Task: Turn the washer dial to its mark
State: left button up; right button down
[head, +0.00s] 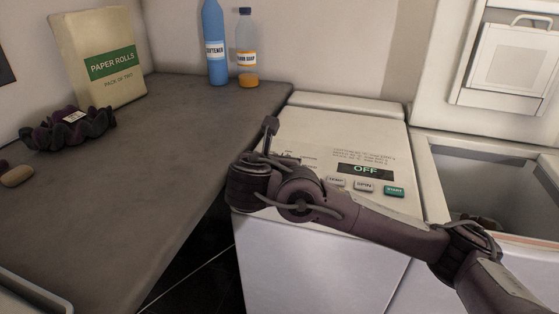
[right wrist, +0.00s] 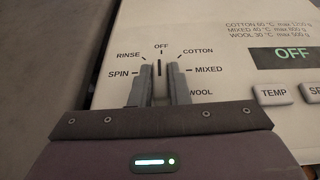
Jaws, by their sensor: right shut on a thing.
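The washer (head: 310,245) is the white toploader with its control panel on top. Its dial (right wrist: 158,86) shows in the right wrist view between my right fingers. The dial's dark pointer line faces straight up, at the OFF label (right wrist: 161,47). RINSE, SPIN, COTTON, MIXED and WOOL labels fan out around it. My right gripper (right wrist: 160,75) is shut on the dial, one finger on each side. In the head view my right arm hides the dial and the fingertips. The washer's display (head: 365,171) reads OFF. My left gripper is not in view.
TEMP (head: 336,181), SPIN (head: 363,186) and green START (head: 394,191) buttons lie beside my right forearm. A grey counter (head: 160,160) at left bears a paper rolls bag (head: 100,55), a blue bottle (head: 213,45) and a clear bottle (head: 246,50). An open toploader (head: 480,185) stands right.

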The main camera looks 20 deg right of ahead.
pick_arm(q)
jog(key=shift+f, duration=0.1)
pick_arm(e)
jog(key=shift+f, duration=0.1)
dwell(0.4)
jog(key=c, duration=1.4)
grip_release()
